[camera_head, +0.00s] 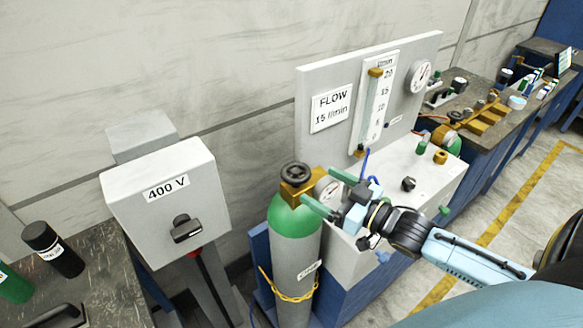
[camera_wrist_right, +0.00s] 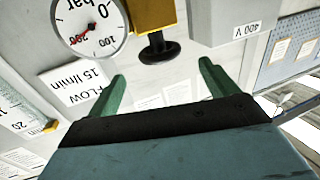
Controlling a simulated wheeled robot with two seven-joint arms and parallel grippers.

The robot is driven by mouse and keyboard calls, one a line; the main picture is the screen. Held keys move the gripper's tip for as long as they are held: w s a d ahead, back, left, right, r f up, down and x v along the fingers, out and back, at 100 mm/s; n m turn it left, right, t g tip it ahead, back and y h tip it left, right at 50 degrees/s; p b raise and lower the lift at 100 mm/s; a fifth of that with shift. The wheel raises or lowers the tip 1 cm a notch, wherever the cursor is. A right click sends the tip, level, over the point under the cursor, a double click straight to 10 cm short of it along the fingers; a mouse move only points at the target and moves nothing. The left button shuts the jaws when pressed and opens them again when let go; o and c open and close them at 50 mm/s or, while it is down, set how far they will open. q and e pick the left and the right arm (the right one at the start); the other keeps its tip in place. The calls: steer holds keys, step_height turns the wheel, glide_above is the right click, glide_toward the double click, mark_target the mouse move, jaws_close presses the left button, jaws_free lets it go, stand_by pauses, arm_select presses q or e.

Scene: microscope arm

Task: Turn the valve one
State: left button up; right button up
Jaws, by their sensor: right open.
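A black round handwheel (camera_head: 294,171) sits on top of a brass valve block (camera_head: 299,192) on a grey gas cylinder (camera_head: 294,262) with a green shoulder. The handwheel also shows in the right wrist view (camera_wrist_right: 158,50), upside down, beyond the gap between the fingers. My right gripper (camera_head: 318,186) has two green fingers, open with nothing between them. It comes from the right, close to the valve block; I cannot tell whether it touches. A round pressure gauge (camera_wrist_right: 92,25) is beside the block. My left gripper is not in view.
A flow panel (camera_head: 428,58) with a "15 l/min" sign stands behind on a grey bench, with a black knob (camera_head: 408,184) and a brass knob (camera_head: 440,157). A 400 V box (camera_head: 165,215) with a black switch is left of the cylinder. A yellow chain (camera_head: 290,290) circles the cylinder.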

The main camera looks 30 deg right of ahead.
mark_target(291, 168)
steer(key=p+x, duration=0.1)
steer(key=x, duration=0.8)
steer(key=shift+w+a, duration=0.1)
steer(key=shift+w, duration=0.2)
steer(key=shift+c, duration=0.3)
steer(key=c, duration=0.9)
